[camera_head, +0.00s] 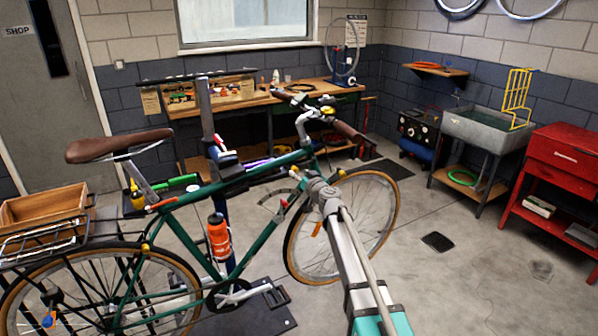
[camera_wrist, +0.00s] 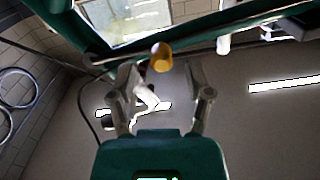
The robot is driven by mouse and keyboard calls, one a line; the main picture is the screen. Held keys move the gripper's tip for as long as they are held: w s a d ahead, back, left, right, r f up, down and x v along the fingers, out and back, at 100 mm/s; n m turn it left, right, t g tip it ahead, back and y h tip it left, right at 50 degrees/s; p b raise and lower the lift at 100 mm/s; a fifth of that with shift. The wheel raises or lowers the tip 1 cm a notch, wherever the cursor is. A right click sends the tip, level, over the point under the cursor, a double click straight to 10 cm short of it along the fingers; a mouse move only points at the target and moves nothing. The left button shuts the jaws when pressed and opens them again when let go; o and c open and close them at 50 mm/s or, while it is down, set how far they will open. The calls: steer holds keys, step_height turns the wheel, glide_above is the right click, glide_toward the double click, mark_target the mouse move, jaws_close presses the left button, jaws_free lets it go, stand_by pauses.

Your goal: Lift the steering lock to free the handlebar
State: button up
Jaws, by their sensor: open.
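The green bicycle (camera_head: 185,190) stands in a work stand, with its handlebar (camera_head: 345,130) toward the right. In the wrist view, my gripper (camera_wrist: 163,76) is open, its two fingers apart. A yellow-orange round piece (camera_wrist: 162,57) shows between and just beyond the fingertips, close to a green tube (camera_wrist: 240,35); I cannot tell whether it is the steering lock. No finger visibly closes on it. In the head view, my arm reaches up from the bottom to the front of the frame, and its end hides part of that area. The steering lock is not clearly identifiable there.
A wooden bench (camera_head: 285,95) with tools stands behind the bicycle. A grey sink (camera_head: 487,130) and a red cabinet (camera_head: 560,160) stand at the right. A wooden crate (camera_head: 40,207) sits on the rear rack. The floor right of the front wheel is mostly clear.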

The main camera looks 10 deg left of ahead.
steer(key=shift+x, duration=1.45)
jaws_close()
steer(key=shift+d, duration=0.2)
